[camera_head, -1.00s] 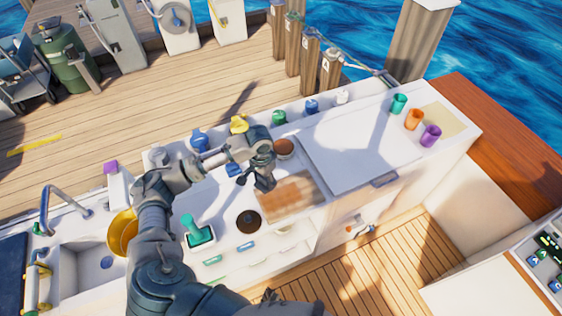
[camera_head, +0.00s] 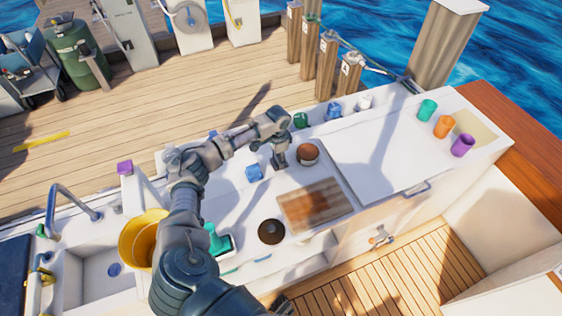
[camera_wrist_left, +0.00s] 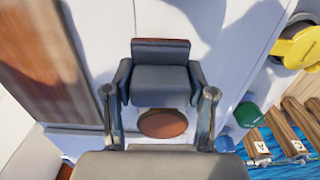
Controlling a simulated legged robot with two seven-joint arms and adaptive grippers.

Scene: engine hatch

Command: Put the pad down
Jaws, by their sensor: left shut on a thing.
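My left gripper (camera_head: 280,160) is over the white counter, just left of a round container with a brown top (camera_head: 308,153) and behind the wooden board (camera_head: 316,204). In the left wrist view its fingers (camera_wrist_left: 160,90) are shut on a dark grey block with a thin brown edge (camera_wrist_left: 160,78), which looks like the pad. In the head view the pad is too small and dark to separate from the fingers. Whether it touches the counter cannot be told. The brown round top (camera_wrist_left: 163,123) shows between the fingers in the wrist view. My right gripper is out of view.
A blue item (camera_head: 254,173), a black round item (camera_head: 271,231) and a green item (camera_head: 219,242) stand on the counter. Green, orange (camera_head: 444,126) and purple cups stand at the far right. A yellow bucket (camera_head: 143,238) is beside the sink. The white panel (camera_head: 385,150) is clear.

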